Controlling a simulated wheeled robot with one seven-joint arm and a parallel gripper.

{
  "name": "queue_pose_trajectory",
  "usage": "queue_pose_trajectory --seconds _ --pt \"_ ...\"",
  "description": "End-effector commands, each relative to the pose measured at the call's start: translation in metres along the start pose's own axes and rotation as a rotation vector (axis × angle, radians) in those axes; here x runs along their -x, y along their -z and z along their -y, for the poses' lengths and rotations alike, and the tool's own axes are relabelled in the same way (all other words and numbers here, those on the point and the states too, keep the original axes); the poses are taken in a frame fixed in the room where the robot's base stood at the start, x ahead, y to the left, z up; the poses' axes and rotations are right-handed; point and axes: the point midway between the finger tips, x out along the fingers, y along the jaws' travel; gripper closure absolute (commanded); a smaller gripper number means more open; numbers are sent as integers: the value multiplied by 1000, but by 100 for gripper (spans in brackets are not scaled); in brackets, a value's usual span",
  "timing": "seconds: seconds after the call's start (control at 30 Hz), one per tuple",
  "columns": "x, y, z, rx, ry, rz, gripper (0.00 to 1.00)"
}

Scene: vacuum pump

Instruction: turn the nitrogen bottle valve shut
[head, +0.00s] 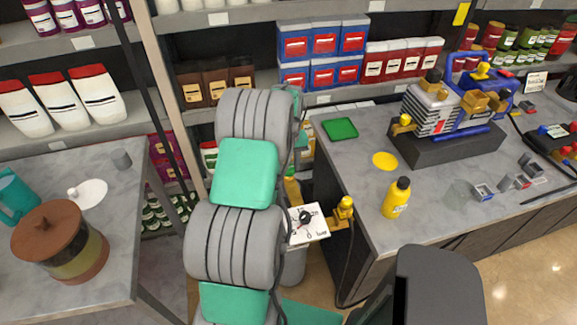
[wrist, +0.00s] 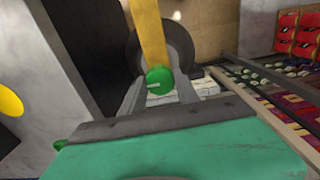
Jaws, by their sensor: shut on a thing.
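A round green valve knob (wrist: 159,79) with a pale mark on its face sits between the two grey fingers of my gripper (wrist: 161,87) in the wrist view. The fingers are shut on the knob, one at each side. A yellow upright part (wrist: 150,35) rises behind the knob in front of a dark round shape. In the head view my own grey and green arm hides my gripper and the knob. A grey cylinder (head: 293,266) shows low beside my arm; I cannot tell for sure that it is the nitrogen bottle.
A white dial panel (head: 306,224) and a yellow fitting (head: 343,209) with a black cable are close right of my arm. The right bench (head: 350,165) holds a blue and grey pump (head: 452,105) and a yellow bottle (head: 396,198). A left bench (head: 120,205) holds a lidded pot.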

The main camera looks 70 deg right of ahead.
Motion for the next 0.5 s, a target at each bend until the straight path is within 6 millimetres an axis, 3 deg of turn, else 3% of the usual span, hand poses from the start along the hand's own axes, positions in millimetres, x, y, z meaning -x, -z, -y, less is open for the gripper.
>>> queue_pose_trajectory --seconds 0.3,0.5 --pt "0 0 -1 -3 -1 -1 100" --pt "0 -1 -1 -8 -1 0 100"
